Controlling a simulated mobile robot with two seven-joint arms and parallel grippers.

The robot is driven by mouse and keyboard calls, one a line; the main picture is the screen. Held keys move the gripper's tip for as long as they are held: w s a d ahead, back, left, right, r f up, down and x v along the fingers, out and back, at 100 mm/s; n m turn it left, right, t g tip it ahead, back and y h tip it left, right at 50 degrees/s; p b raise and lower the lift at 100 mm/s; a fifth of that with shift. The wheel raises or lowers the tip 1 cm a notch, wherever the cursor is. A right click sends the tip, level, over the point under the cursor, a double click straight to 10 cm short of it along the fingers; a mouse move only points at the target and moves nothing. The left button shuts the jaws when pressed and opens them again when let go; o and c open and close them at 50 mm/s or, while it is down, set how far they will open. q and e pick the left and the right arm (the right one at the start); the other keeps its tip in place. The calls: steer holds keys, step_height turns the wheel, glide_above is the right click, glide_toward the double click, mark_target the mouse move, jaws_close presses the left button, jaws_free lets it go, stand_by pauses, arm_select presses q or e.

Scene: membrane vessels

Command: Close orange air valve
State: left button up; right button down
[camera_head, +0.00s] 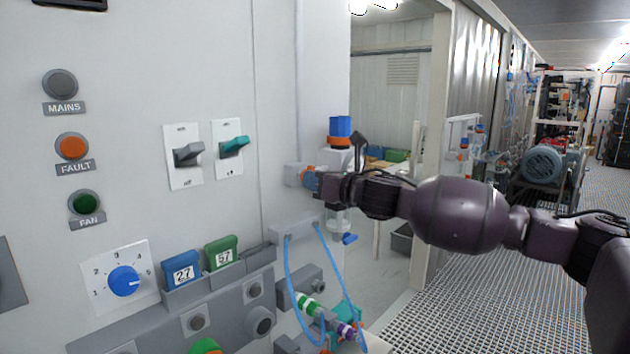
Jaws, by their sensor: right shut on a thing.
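My right arm comes in from the right, and its gripper (314,180) is at the edge of the grey cabinet. It is shut on the orange air valve (308,169), of which only a small orange part shows by the fingers. A grey valve body (295,175) sticks out from the cabinet just left of it. The fingers hide most of the valve, so I cannot tell the handle's angle. My left gripper is not in view.
A filter unit with a blue knob (340,127) stands just above and behind the gripper. Blue hoses (289,270) hang below it. The cabinet panel (225,60) fills the left. An open doorway and grated floor (460,310) lie to the right.

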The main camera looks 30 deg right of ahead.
steer(key=shift+r+m+p, duration=0.2)
steer(key=shift+m+p, duration=0.35)
steer(key=shift+m, duration=7.35)
steer(key=c, duration=1.1)
jaws_free()
steer(key=shift+a, duration=0.1)
steer(key=shift+c, duration=0.2)
steer(key=shift+s, duration=0.15)
